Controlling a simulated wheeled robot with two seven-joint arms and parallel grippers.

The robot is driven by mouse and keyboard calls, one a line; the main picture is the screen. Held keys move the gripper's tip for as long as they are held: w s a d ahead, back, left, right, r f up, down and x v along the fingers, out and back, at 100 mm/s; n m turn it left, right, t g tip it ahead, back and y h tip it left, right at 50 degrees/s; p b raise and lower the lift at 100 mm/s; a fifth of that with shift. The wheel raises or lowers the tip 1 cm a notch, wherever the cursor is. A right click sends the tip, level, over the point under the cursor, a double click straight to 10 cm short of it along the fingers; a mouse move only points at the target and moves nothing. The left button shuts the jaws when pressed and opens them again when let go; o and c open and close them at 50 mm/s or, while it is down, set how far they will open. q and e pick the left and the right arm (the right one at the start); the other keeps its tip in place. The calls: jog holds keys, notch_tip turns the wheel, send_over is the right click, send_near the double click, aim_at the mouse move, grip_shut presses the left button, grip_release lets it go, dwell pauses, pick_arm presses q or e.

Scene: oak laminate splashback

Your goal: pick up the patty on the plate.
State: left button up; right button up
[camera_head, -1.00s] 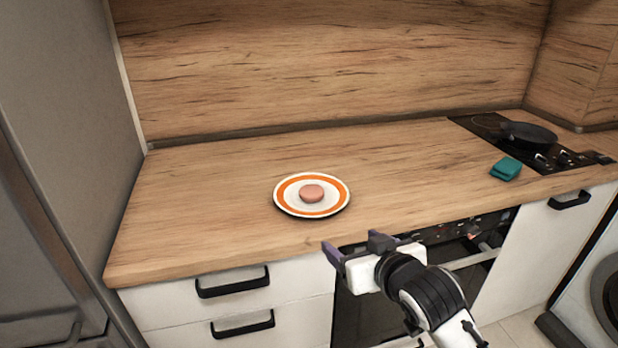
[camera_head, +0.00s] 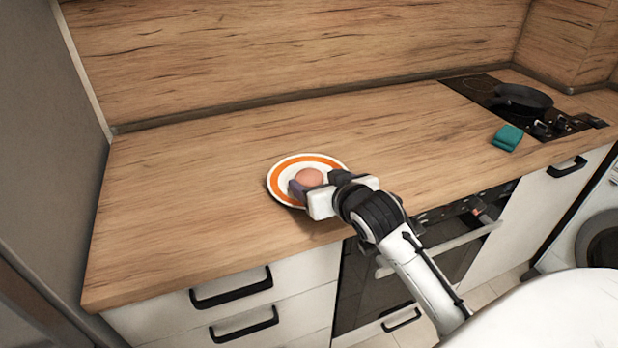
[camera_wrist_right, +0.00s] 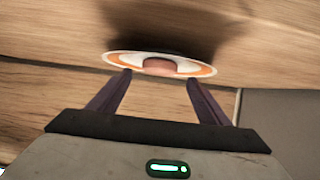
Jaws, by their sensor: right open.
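The patty (camera_head: 308,177) is a small round pinkish-brown disc on a white plate with an orange ring (camera_head: 291,164), on the wooden counter. My right gripper (camera_head: 318,183) is open at the plate's near side, its fingers reaching over the near rim toward the patty. In the right wrist view the patty (camera_wrist_right: 160,70) lies ahead, between the lines of the two spread fingers (camera_wrist_right: 158,78), and the plate (camera_wrist_right: 120,62) spans beyond both tips. I cannot tell whether a finger touches the patty. My left gripper is not in view.
A teal folded cloth or sponge (camera_head: 507,138) lies near the black hob (camera_head: 482,88), which holds a dark pan (camera_head: 522,98). The counter (camera_head: 180,200) left of the plate is clear. Drawers and an oven are below the front edge.

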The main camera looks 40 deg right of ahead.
aim_at(309, 175)
jog(key=x, duration=0.4)
jog(key=shift+d+r, duration=0.1)
jog(key=c, duration=1.2)
